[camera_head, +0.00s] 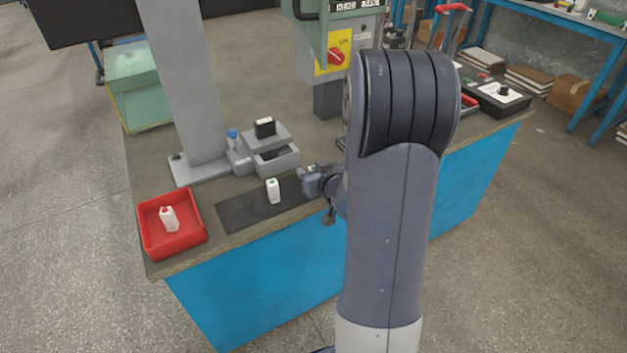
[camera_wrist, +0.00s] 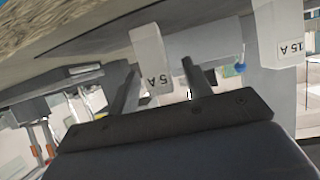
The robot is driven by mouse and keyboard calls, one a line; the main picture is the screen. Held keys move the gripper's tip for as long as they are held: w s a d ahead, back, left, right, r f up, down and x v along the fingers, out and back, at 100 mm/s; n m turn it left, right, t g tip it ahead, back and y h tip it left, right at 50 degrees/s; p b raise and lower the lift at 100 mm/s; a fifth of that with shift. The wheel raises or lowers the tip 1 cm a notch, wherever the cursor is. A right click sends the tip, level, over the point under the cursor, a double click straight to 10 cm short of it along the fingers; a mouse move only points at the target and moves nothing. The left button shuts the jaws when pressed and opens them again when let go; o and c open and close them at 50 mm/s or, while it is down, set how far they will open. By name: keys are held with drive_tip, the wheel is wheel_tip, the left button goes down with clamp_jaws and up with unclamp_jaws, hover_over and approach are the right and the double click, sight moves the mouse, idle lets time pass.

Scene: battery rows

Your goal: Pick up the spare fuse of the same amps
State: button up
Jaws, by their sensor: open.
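My gripper (camera_head: 314,184) is low at the right end of a dark mat (camera_head: 240,212), with its jaws apart. In the wrist view, where the table is at the top, a white fuse (camera_wrist: 150,55) marked what reads as 5 A shows between the open fingers (camera_wrist: 160,83). I cannot tell if they touch it. A white fuse marked 15 A (camera_wrist: 268,40) stands to the right there, outside the fingers. In the head view a white fuse with a green mark (camera_head: 273,191) stands on the mat, left of my gripper. A white fuse with a red mark (camera_head: 168,219) is in the red tray (camera_head: 153,245).
A grey open box (camera_head: 278,163) with a black block (camera_head: 265,127) stands behind the mat, beside a grey column (camera_head: 190,85). A cabinet with a red switch (camera_head: 336,57) stands farther back. My arm hides part of the table at the right.

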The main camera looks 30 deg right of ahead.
drive_tip(key=shift+x, duration=0.8)
drive_tip(key=shift+c, duration=0.2)
clamp_jaws()
